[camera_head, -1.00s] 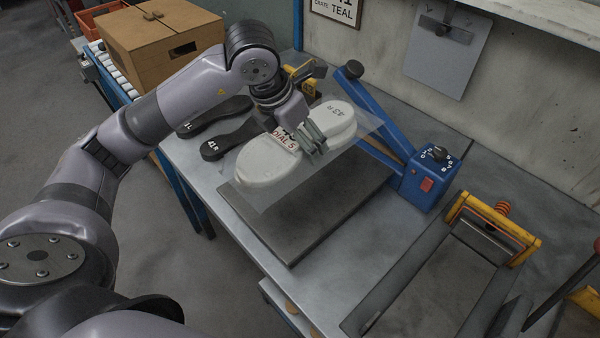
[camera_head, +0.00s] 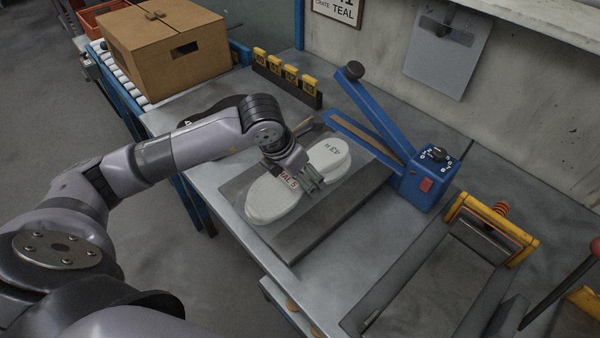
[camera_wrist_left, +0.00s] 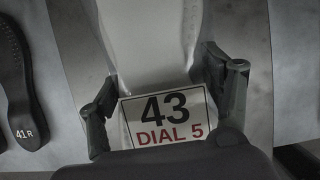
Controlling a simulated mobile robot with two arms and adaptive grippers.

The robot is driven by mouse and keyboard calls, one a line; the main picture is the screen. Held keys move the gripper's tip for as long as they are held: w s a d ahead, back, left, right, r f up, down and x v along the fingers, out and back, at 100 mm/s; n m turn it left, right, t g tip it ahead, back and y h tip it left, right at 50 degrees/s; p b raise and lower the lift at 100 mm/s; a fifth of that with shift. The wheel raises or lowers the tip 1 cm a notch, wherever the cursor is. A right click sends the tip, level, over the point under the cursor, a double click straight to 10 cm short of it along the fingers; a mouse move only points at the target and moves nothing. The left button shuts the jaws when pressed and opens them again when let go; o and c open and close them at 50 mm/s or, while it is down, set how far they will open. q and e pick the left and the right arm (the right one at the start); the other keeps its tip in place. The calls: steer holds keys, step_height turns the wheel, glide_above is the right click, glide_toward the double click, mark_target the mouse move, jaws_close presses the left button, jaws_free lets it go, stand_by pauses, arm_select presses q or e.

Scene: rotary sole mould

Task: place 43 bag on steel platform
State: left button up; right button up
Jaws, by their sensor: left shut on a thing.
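The 43 bag is a clear bag (camera_head: 235,188) with a white sole (camera_head: 275,200) marked 43 R and a label reading "43 DIAL 5" (camera_wrist_left: 165,120). My left gripper (camera_head: 312,182) is shut on the bag at its middle, next to the label. The left fingers (camera_wrist_left: 165,95) also show at both sides of the label in the left wrist view. The bag is over the grey steel platform (camera_head: 345,210), toward its left side, and sticks out past its left edge. I cannot tell whether it touches the platform. My right gripper is not in view.
A blue sealer (camera_head: 432,178) with a raised lever arm (camera_head: 375,110) stands right of the platform. A yellow-framed roller press (camera_head: 490,230) is farther right. Yellow numbered tags (camera_head: 285,72) stand behind. A dark 41 R sole (camera_wrist_left: 22,90) lies left of the bag. A cardboard box (camera_head: 165,50) sits on rollers.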

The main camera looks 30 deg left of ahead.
arm_select(q)
steer(key=o, duration=1.6)
steer(key=shift+r, duration=0.1)
steer(key=b+v, duration=0.1)
steer(key=v, duration=1.1)
